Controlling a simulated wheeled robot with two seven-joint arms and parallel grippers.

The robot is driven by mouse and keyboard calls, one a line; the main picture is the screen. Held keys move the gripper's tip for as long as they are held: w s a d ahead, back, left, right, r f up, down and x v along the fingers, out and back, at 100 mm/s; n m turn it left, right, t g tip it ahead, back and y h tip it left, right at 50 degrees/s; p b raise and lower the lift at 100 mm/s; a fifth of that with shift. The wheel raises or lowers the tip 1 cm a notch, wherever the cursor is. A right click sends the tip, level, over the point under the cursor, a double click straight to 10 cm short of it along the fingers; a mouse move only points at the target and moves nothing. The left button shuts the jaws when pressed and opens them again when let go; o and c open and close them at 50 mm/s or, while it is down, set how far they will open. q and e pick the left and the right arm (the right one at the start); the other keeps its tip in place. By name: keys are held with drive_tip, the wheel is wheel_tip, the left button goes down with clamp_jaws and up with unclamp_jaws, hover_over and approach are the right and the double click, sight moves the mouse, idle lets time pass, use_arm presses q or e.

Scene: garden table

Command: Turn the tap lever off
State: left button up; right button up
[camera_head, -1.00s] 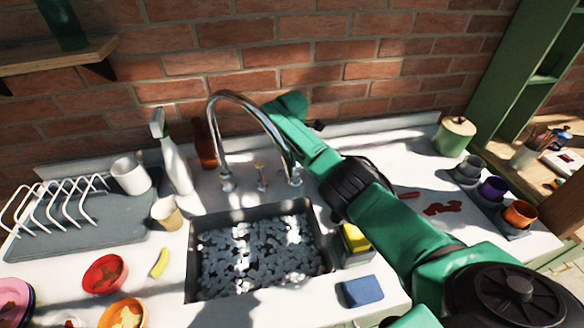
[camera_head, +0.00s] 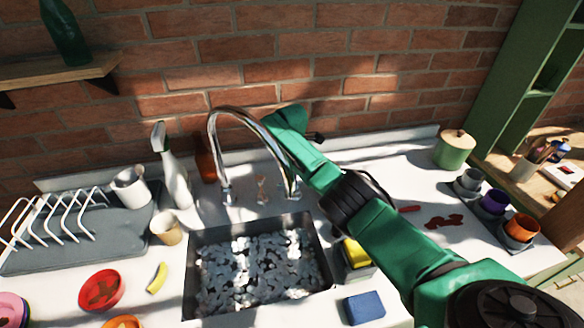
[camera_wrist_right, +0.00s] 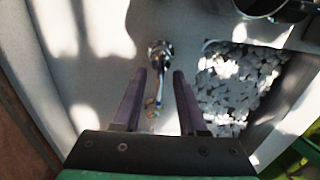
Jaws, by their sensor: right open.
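The chrome tap (camera_head: 217,135) arches over the sink (camera_head: 188,275). Its small lever (camera_head: 262,190) with an orange-brown tip stands on the counter between the two ends of the arch. In the right wrist view the lever (camera_wrist_right: 157,100) lies in the gap between the fingers of my right gripper (camera_wrist_right: 158,82). Those fingers are open and hold nothing; I cannot tell whether either touches the lever. In the head view the green right arm reaches behind the spout, and its fingertips are hidden. My left gripper is not in view.
Pale and dark pebble-like pieces fill the sink. A spray bottle (camera_head: 175,180), a beige cup (camera_head: 166,227) and a dish rack (camera_head: 60,215) stand left. A sponge holder (camera_head: 357,268), a blue sponge (camera_head: 364,307) and a green canister (camera_head: 454,150) are right. The brick wall is close behind.

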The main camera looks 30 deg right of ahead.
wheel_tip(320, 180, up, 14)
drive_tip(key=b, duration=0.2)
idle(0.4)
